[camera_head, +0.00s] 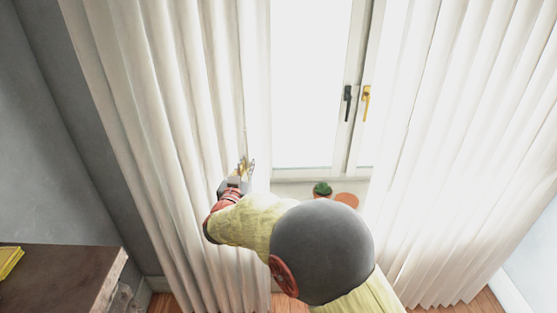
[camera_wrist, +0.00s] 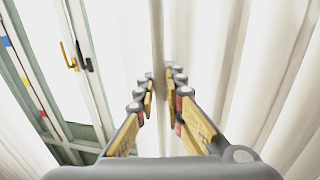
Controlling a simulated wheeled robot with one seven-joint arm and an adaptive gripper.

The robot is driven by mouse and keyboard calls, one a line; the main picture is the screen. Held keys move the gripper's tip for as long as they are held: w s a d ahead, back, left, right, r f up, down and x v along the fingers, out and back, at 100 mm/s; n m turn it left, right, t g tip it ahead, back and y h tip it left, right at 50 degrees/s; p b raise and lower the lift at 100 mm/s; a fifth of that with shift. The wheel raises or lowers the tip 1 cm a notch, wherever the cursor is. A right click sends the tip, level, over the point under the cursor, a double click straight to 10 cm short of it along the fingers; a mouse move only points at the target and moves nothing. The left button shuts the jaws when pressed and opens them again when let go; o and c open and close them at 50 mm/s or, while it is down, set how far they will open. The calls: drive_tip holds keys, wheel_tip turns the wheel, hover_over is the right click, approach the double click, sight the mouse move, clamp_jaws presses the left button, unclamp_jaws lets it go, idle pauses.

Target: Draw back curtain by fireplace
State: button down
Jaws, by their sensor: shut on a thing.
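A white pleated curtain (camera_head: 170,110) hangs on the left of the window in the head view. A second white curtain (camera_head: 460,150) hangs on the right. My gripper (camera_head: 246,168) is at the inner edge of the left curtain, at the lower part of the window. In the wrist view my gripper (camera_wrist: 160,92) has its two fingers on either side of a fold of the white curtain (camera_wrist: 215,50), and it is shut on that fold. The fireplace itself cannot be made out for certain.
The window (camera_head: 310,80) has a black handle (camera_head: 347,103) and a yellow handle (camera_head: 366,103). A dark brown ledge (camera_head: 60,280) with a yellow item (camera_head: 9,260) stands at lower left. A green object (camera_head: 322,188) and a terracotta-coloured object (camera_head: 347,200) sit below the window.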

drive_tip(key=a+p, duration=0.4)
drive_tip(key=a, duration=1.5)
drive_tip(key=shift+a, duration=0.25)
drive_tip(key=c, duration=1.9)
unclamp_jaws()
drive_tip(key=shift+s, duration=0.1)
drive_tip(key=s+a, duration=0.2)
drive_tip(key=s, duration=0.9)
drive_tip(key=shift+s+a, duration=0.15)
drive_tip(key=shift+s, duration=0.1)
